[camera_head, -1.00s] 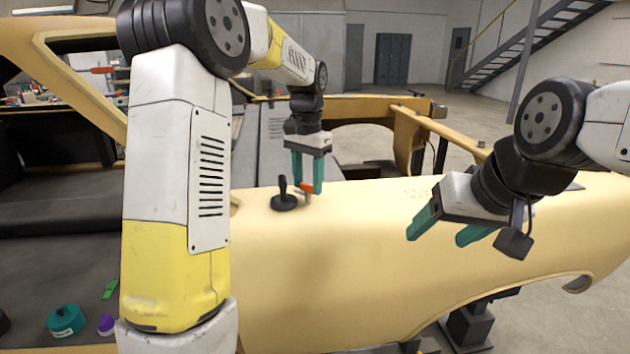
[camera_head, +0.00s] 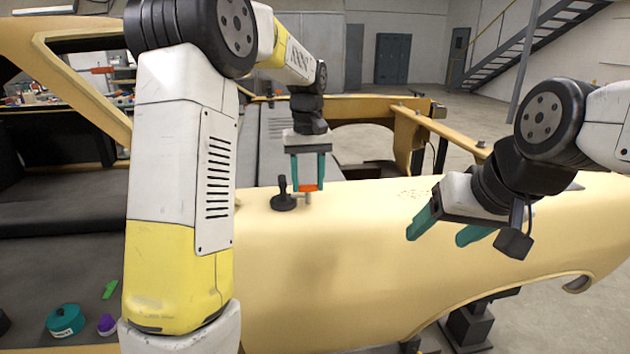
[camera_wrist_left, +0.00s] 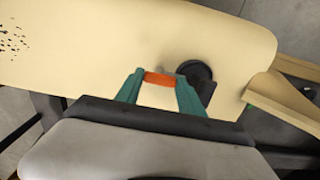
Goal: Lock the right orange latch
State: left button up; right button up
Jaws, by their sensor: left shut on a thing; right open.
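The orange latch (camera_head: 308,187) stands on the top edge of the yellow car panel (camera_head: 350,240), on a short metal post, just right of a black knobbed handle (camera_head: 284,197). My left gripper (camera_head: 308,184) points down from above with its green fingers on either side of the latch, shut on it. In the left wrist view the latch (camera_wrist_left: 159,78) spans between the two fingertips (camera_wrist_left: 160,80), with the black round base (camera_wrist_left: 195,73) beside the right finger. My right gripper (camera_head: 446,232) is open and empty in front of the panel at the right.
A teal tape roll (camera_head: 65,320), a purple roll (camera_head: 106,324) and a green piece (camera_head: 110,289) lie on the dark surface at lower left. The car shell's yellow frame (camera_head: 400,130) rises behind the panel. Open floor lies at the right.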

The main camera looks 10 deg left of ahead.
aim_at(308, 185)
pick_arm(q)
jog(key=shift+r+n, duration=0.1)
jog(key=shift+n, duration=0.3)
jog(key=o, duration=1.4)
jog(key=shift+c, duration=0.2)
notch_tip(308, 185, up, 7)
jog(key=shift+f, duration=0.2)
jog(key=shift+r, duration=0.55)
